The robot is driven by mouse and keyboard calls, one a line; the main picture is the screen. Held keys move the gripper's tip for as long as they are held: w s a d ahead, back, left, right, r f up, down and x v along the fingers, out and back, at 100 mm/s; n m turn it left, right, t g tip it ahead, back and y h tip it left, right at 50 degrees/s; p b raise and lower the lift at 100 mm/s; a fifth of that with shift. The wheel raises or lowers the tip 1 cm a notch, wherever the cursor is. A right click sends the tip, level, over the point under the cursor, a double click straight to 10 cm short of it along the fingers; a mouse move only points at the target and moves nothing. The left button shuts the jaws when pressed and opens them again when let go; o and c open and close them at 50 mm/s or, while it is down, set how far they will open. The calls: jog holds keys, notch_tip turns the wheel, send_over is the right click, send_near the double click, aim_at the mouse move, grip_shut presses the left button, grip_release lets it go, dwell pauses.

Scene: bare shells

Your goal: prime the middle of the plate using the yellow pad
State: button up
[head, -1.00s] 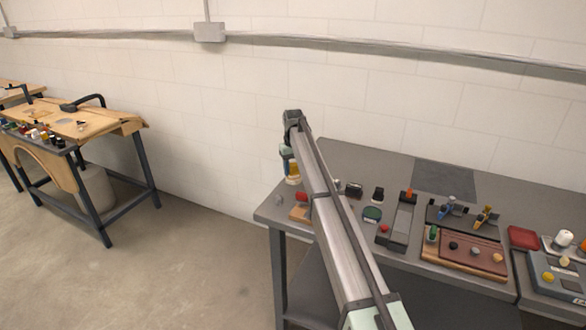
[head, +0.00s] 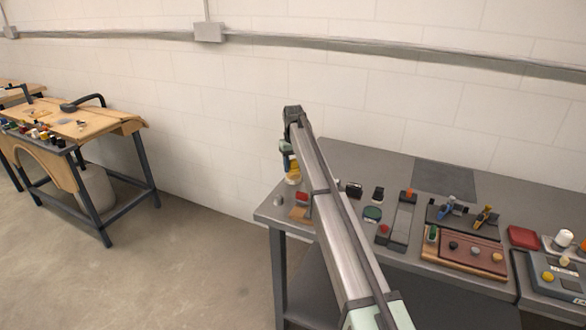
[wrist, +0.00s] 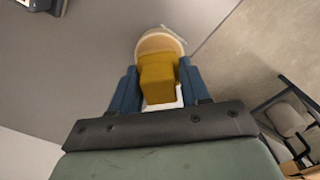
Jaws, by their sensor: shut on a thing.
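My gripper (wrist: 155,88) is shut on the yellow pad (wrist: 158,80), a block held between blue fingers. In the head view my gripper (head: 289,150) is over the table's left end, with yellow (head: 293,170) showing beside it. A round tan-rimmed piece (wrist: 160,43) shows just beyond the pad in the wrist view, with a white patch below the pad; I cannot tell whether these touch it. A reddish-brown plate (head: 470,247) lies on a wooden board at the right; I cannot tell whether it is the task's plate.
The grey table (head: 345,160) carries a long grey block with a red knob (head: 405,205), several small dark and green-topped items, a black tray with blue and yellow tools (head: 484,217), and a red box (head: 524,237). Bare tabletop lies towards the wall.

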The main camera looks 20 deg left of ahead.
aim_at(293, 160)
jog(key=shift+r, duration=2.75)
jog(key=shift+d, duration=0.1)
